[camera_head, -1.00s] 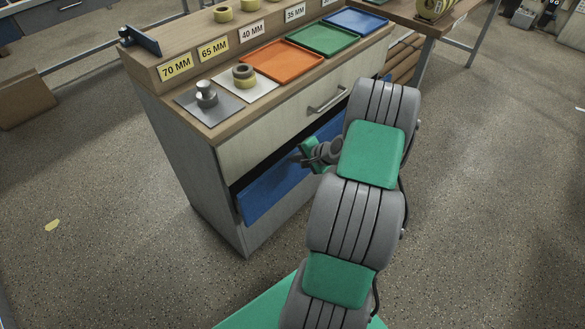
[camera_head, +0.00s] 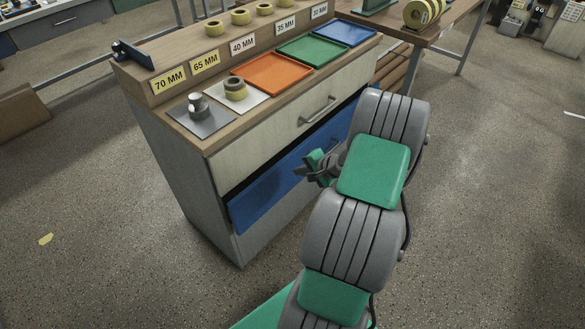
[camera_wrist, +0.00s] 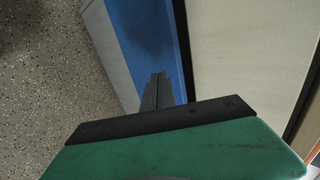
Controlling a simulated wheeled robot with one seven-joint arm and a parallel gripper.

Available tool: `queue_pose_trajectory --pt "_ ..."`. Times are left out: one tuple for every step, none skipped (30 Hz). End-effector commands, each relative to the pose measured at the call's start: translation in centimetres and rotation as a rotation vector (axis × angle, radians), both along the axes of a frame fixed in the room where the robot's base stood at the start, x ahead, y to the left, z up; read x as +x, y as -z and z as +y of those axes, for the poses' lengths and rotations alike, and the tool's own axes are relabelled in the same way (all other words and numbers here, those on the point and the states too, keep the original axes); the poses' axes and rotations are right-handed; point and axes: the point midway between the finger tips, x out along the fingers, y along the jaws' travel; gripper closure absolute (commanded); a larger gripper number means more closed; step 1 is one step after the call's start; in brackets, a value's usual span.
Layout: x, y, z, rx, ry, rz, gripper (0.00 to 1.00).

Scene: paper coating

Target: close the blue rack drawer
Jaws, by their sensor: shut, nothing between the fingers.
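The blue rack drawer (camera_head: 278,187) is the lower drawer of the grey and wood cabinet. A dark gap shows along its top edge, under the pale upper drawer. My gripper (camera_head: 300,172) is in front of the blue drawer's face, right of its middle. In the wrist view the shut, empty fingers (camera_wrist: 158,88) point at the blue drawer front (camera_wrist: 145,35). I cannot tell whether the fingertips touch it. My arm hides the right part of the drawer, and its handle is not visible.
The pale upper drawer (camera_head: 300,118) with a metal handle is above. The cabinet top carries an orange tray (camera_head: 272,74), a green tray (camera_head: 312,50), a blue tray (camera_head: 346,33), tape rolls and a small metal weight (camera_head: 197,106). Open floor (camera_head: 110,235) lies left of the cabinet.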

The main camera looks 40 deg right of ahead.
Motion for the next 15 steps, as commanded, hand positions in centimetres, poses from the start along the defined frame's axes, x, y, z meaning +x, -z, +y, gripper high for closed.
queue_pose_trajectory --pt "-1.0 -1.2 -0.3 0.000 0.005 -0.001 1.00" --pt "-1.6 -1.7 -0.3 -0.001 0.004 0.000 1.00" --pt "-2.4 -2.4 -0.5 -0.001 0.004 0.000 1.00" --pt "-2.9 -2.8 -0.6 -0.001 0.004 0.000 1.00" --pt "-3.3 -3.2 -0.7 0.000 0.003 0.000 1.00" --pt "-3.9 -3.7 -0.8 0.001 0.004 -0.001 1.00" --pt "-4.2 -4.0 -0.8 0.002 0.002 0.000 1.00" --pt "-4.5 -4.2 -0.8 0.001 0.001 0.000 1.00" --pt "-4.7 -4.4 -0.9 0.001 0.001 0.000 1.00" --pt "-4.9 -4.5 -1.0 0.001 0.003 0.001 1.00" --pt "-5.2 -4.2 -1.1 0.001 0.006 0.001 1.00" --pt "-5.5 -3.5 -1.4 0.002 0.014 0.001 1.00" --pt "-5.9 -2.8 -1.9 -0.001 0.025 0.001 1.00" --pt "-6.4 -1.9 -2.5 -0.005 0.041 -0.001 1.00" --pt "-7.1 -0.9 -3.6 -0.017 0.066 -0.004 1.00"
